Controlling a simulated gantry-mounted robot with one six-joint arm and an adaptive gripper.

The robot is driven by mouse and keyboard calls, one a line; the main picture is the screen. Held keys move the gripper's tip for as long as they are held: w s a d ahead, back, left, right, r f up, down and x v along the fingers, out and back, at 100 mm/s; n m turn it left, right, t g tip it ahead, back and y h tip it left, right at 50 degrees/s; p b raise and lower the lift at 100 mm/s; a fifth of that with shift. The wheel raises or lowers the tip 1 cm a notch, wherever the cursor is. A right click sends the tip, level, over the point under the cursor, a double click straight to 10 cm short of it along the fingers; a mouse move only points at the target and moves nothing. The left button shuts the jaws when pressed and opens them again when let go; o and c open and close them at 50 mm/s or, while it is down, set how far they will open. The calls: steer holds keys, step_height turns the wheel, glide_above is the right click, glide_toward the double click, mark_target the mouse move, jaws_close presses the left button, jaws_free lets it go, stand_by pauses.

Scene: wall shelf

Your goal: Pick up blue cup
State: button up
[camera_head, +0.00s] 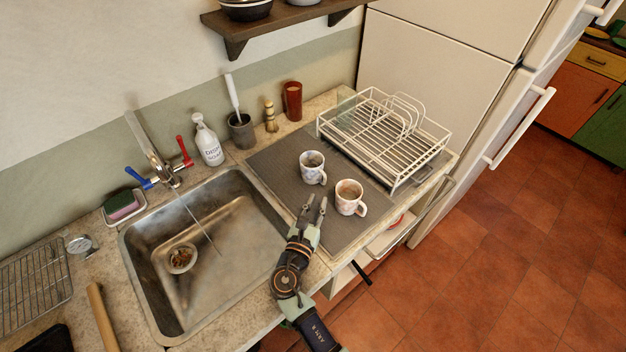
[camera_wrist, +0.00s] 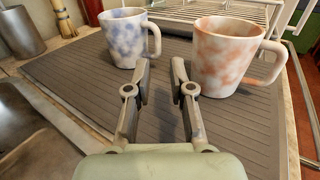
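The blue cup (camera_head: 313,168) is white with blue blotches and stands upright on the grey drying mat. It also shows in the wrist view (camera_wrist: 123,38), ahead and left of my gripper, with its handle to the right. A similar cup with orange-pink blotches (camera_head: 348,197) stands upright beside it, at the right in the wrist view (camera_wrist: 222,60). My gripper (camera_head: 315,203) is low over the mat on the near side of both cups. In the wrist view its two fingers (camera_wrist: 160,72) are apart with nothing between them. Neither cup is visibly touched.
A white wire dish rack (camera_head: 385,140) stands behind the cups on the mat (camera_head: 270,160). The metal sink (camera_head: 200,250) lies to the left. A soap bottle (camera_head: 208,143), a brush holder (camera_head: 241,131) and a red-brown tumbler (camera_head: 292,101) line the wall.

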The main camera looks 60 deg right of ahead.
mark_target(315, 172)
steer(key=d, duration=0.2)
steer(key=w+d+b, duration=0.1)
steer(key=d, duration=0.2)
steer(key=d+b, duration=0.1)
steer(key=d, duration=0.1)
steer(key=shift+w+d+r, duration=0.1)
steer(key=shift+w+d, duration=0.25)
steer(key=shift+d, duration=0.05)
steer(key=shift+a, duration=0.1)
jaws_close()
